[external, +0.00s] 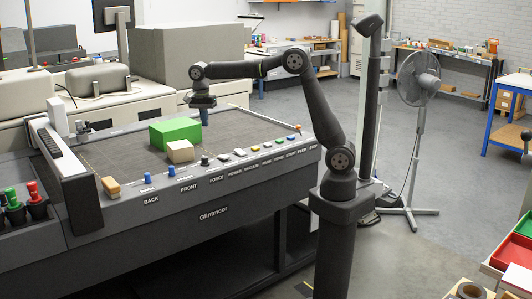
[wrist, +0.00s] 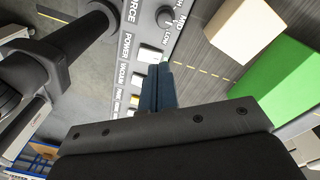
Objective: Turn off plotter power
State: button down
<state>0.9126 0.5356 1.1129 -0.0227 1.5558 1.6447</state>
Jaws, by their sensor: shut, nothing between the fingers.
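The plotter (external: 120,205) is a large dark flatbed machine with a row of labelled controls along its front edge. The POWER switch (external: 224,157) is a small pale button right of the black FORCE knob (external: 205,160). In the wrist view, a pale switch (wrist: 150,50) sits beside the POWER label, just past my fingertips, which may hide part of it. Whether it is on or off cannot be seen. My gripper (external: 203,117) is shut and empty, its blue fingers pointing down above the bed, apart from the panel. The fingers (wrist: 157,70) also show in the wrist view.
A green box (external: 175,132) and a smaller beige box (external: 180,152) stand on the bed close to my gripper. VACUUM (external: 240,152) and several other coloured buttons line the panel to the right. Blue knobs (external: 148,178) are to the left. The bed's right part is clear.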

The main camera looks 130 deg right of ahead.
aim_at(225, 156)
jog(key=s+f+m+y, duration=0.1)
jog(key=s+m, duration=0.5)
jog(key=s, duration=0.2)
jog(key=shift+m+t, duration=0.3)
jog(key=shift+m, duration=0.1)
jog(key=shift+f, duration=0.15)
jog(key=f, duration=0.4)
jog(key=a+f, duration=0.1)
jog(key=f, duration=0.4)
jog(key=a+f, duration=0.1)
jog(key=f, duration=0.3)
jog(key=shift+f, duration=0.4)
jog(key=shift+a+f, duration=0.25)
jog(key=shift+d, duration=0.1)
